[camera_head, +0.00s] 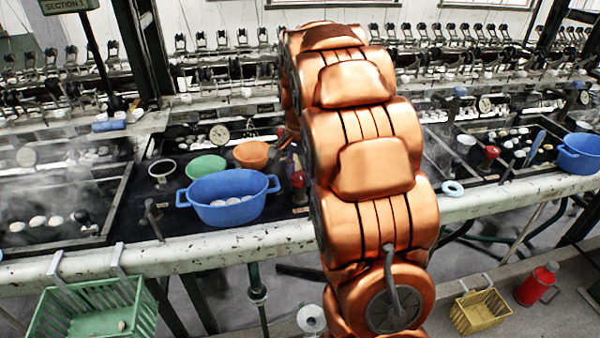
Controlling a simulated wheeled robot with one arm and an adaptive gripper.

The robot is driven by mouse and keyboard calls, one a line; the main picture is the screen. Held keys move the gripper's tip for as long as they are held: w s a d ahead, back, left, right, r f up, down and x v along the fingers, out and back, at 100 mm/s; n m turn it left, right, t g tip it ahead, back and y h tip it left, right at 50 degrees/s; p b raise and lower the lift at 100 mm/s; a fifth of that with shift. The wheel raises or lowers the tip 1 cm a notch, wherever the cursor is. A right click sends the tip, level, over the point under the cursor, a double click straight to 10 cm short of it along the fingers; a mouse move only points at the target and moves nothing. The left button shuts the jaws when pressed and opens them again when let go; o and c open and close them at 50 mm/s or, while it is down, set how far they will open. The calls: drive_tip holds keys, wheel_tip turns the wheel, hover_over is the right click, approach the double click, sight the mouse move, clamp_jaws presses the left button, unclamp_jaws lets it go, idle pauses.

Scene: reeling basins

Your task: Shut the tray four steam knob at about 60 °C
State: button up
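Red round knobs stand on the basin bench: one (299,181) just right of the blue oval tub, close to my arm, and one (491,153) on the right-hand basin. Dial gauges show at the left (26,156), behind the tubs (219,134) and at the right (484,104). I cannot read their needles or any tray number, so I cannot tell which knob is tray four's. My copper arm rises through the middle and reaches over the bench. My gripper is hidden behind it or too small to make out.
A blue tub (229,212), a green bowl (206,166) and an orange bowl (252,154) crowd the bench. Another blue tub (580,166) stands at the right. Steam drifts at the left. A green basket (95,322), a yellow basket (480,311) and a red can (538,284) are lower down.

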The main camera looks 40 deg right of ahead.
sight(300, 176)
drive_tip(key=o, duration=0.4)
wheel_tip(300, 176, up, 12)
idle(0.7)
